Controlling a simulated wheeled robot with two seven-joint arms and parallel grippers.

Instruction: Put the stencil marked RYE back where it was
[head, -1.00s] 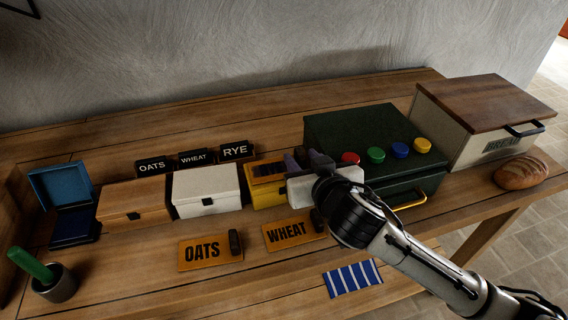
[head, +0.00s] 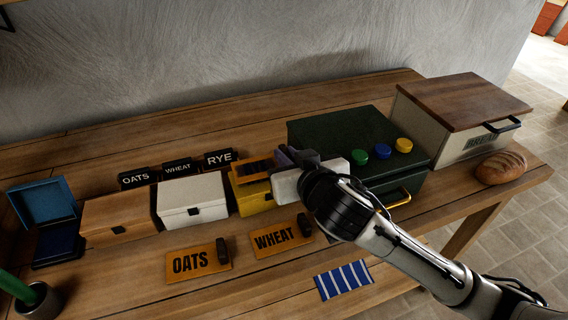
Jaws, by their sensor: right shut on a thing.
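The table right of the WHEAT stencil is partly hidden by my right arm. A small black sign marked RYE (head: 219,158) stands behind the boxes. My left gripper is not in view.
A wooden box (head: 117,217), white box (head: 193,200) and yellow box (head: 252,198) stand in a row. A dark green box (head: 335,130) with coloured knobs and a bread bin (head: 455,110) are behind right. A striped blue cloth (head: 343,280) and bread (head: 500,168) lie on the table.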

